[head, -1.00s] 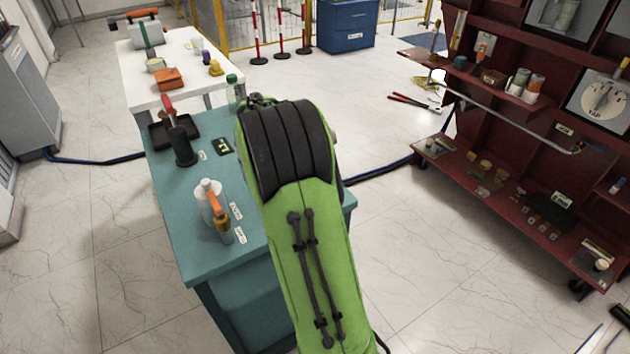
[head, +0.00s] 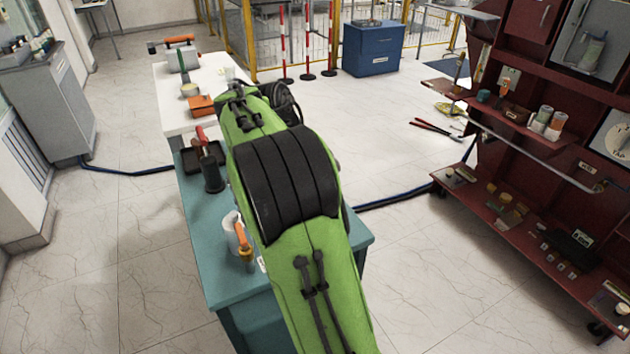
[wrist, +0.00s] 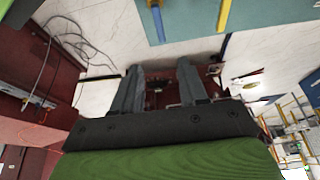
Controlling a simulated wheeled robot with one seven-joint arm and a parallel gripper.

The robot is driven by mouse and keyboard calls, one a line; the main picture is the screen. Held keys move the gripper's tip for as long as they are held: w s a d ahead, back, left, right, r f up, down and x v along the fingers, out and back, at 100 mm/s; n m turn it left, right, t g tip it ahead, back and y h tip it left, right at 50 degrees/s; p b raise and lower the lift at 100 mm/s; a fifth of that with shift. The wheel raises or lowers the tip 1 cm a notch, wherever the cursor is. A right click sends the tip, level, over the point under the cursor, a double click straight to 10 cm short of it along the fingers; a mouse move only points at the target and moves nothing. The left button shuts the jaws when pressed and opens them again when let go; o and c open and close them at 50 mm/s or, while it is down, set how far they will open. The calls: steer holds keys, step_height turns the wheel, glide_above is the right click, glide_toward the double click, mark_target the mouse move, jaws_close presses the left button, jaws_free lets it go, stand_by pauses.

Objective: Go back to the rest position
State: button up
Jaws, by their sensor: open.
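My green and black arm reaches up through the middle of the head view, over the teal table (head: 205,275). Its bent upper part hides much of the tabletop. My gripper (wrist: 160,72) shows in the wrist view as two dark grey fingers held well apart, with nothing between them. The gripper itself cannot be made out in the head view.
The teal table holds a white cylinder with an orange-handled tool (head: 242,240) and a black tray (head: 205,160). A white table (head: 175,120) stands behind. A red shelf rack (head: 540,200) is right, a blue cabinet (head: 372,52) behind. Open floor (head: 400,250) lies between table and rack.

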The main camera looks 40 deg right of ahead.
stand_by(0.3)
steer(key=s+a+r+n+t+y+p, duration=0.1)
steer(key=s+a+r+n+t, duration=0.15)
steer(key=a+n, duration=0.25)
steer(key=s+a+r+n+t+y+p, duration=0.1)
steer(key=s+a+r+n, duration=0.25)
steer(key=a+n, duration=0.2)
steer(key=s+a+f+n+t+y, duration=0.2)
steer(key=s+a+n+t, duration=0.1)
steer(key=s+a+n, duration=0.8)
steer(key=shift+a+f+p, duration=0.25)
steer(key=shift+a+p, duration=0.15)
steer(key=shift+a, duration=0.25)
